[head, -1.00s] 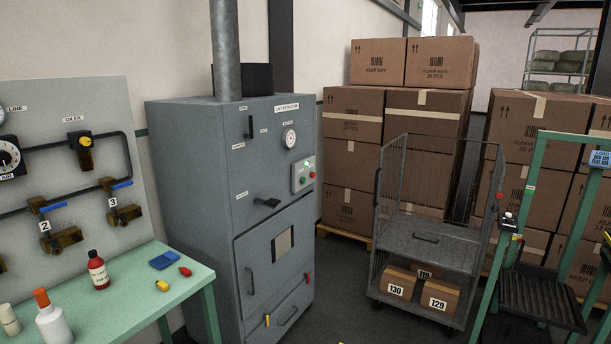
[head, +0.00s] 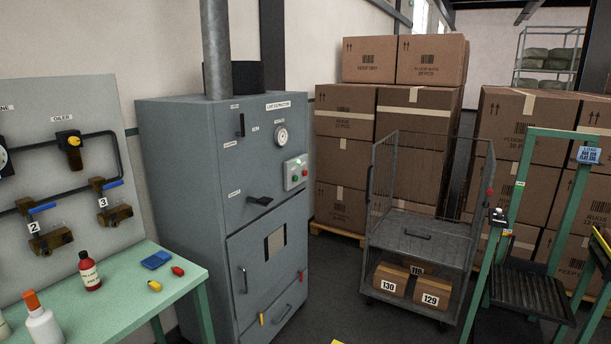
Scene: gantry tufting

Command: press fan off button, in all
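The grey lint extractor cabinet (head: 190,190) stands left of centre with a round duct rising from its top. A small pale button box (head: 296,172) sits on the upper right of its front, with a green button (head: 294,179) and a red button (head: 305,173). A lit green lamp (head: 297,162) shows above them. A round gauge (head: 281,136) and lever handles are on the same front. The printing beside the buttons is too small to read. Neither of my grippers is in view.
A green bench (head: 150,290) with bottles stands at the left, below a panel of pipes and valves (head: 60,180). A wire cage trolley (head: 425,235) with numbered boxes stands right of the cabinet. A green-framed scale (head: 525,285) is at the far right. Dark floor (head: 330,300) lies open before the cabinet.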

